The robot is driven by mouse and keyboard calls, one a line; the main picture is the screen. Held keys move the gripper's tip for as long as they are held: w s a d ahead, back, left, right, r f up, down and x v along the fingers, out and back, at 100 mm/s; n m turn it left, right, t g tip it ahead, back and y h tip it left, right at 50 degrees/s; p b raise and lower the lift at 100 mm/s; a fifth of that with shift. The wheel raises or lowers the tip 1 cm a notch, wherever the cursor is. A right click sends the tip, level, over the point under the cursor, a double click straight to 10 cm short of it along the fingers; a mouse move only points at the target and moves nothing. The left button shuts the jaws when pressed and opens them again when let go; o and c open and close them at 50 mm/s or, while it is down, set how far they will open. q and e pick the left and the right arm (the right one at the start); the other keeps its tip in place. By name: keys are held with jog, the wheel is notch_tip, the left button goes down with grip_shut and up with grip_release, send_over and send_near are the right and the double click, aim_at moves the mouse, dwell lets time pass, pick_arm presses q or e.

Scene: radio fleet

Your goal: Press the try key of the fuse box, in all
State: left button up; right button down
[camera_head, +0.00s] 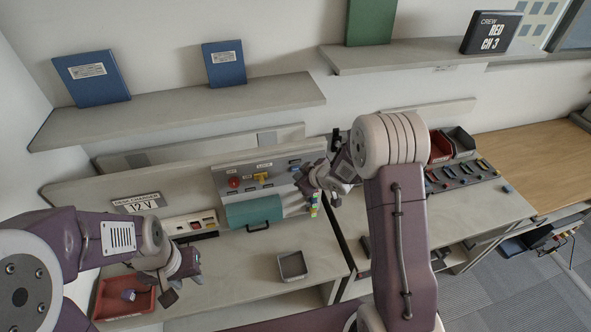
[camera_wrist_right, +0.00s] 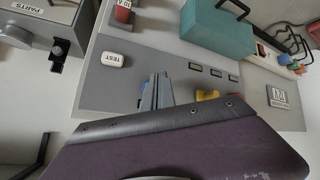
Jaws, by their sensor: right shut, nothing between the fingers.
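The fuse box (camera_head: 222,178) is a grey panel at the back of the left bench, with a red knob (camera_head: 234,182), a yellow lever (camera_head: 262,178) and a teal cover (camera_head: 252,211). In the right wrist view a white key marked TEST (camera_wrist_right: 113,60) sits on the grey panel; no key marked "try" is legible. My right gripper (camera_wrist_right: 157,90) is shut and empty, its fingertips over the panel, beside and apart from the TEST key. In the head view it (camera_head: 303,184) is at the panel's right end. My left gripper (camera_head: 184,288) is above the bench, near the red tray; its jaws are unclear.
A red tray (camera_head: 125,312) stands at the bench's front left and a small grey tray (camera_head: 291,279) on its right part. Shelves hang above. The bench between the trays is mostly clear.

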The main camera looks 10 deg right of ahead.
dwell(0.4)
jog(key=shift+w+p, duration=0.35)
jog(key=shift+w, duration=0.05)
jog(key=shift+w+p, duration=0.3)
jog(key=shift+w, duration=0.05)
dwell(0.5)
dwell(0.3)
jog(key=shift+s+b, duration=0.45)
jog(key=shift+s, duration=0.35)
